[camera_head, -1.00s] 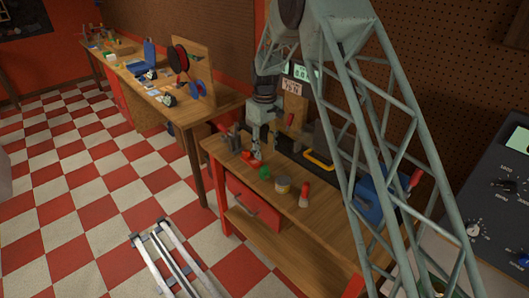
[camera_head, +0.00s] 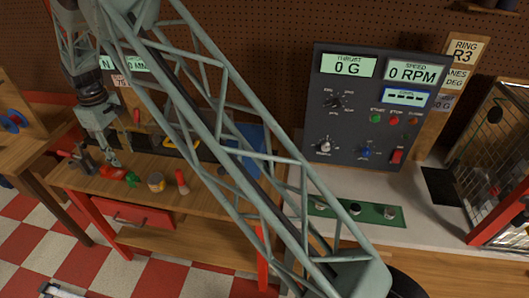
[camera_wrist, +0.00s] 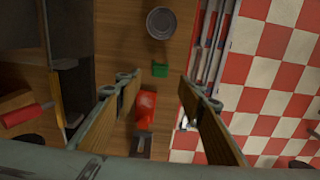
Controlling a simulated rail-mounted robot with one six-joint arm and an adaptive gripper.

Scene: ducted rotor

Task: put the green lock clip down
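The green lock clip (camera_wrist: 160,69) shows in the wrist view as a small green block against the wooden bench top, between and just past my fingertips. It touches neither finger there. My gripper (camera_wrist: 160,82) is open, with a clear gap on both sides of the clip. In the head view my gripper (camera_head: 115,162) points down over the left part of the bench, and a green piece (camera_head: 132,179) is just right of and below its tips. I cannot tell the exact height of the fingertips above the wood.
A red piece (camera_wrist: 146,108) lies between my fingers' lines in the wrist view. A round can (camera_wrist: 161,23) stands beyond the clip. In the head view a red-topped bottle (camera_head: 181,182) stands right of the can (camera_head: 156,182). The bench (camera_head: 205,200) has bare wood further right.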

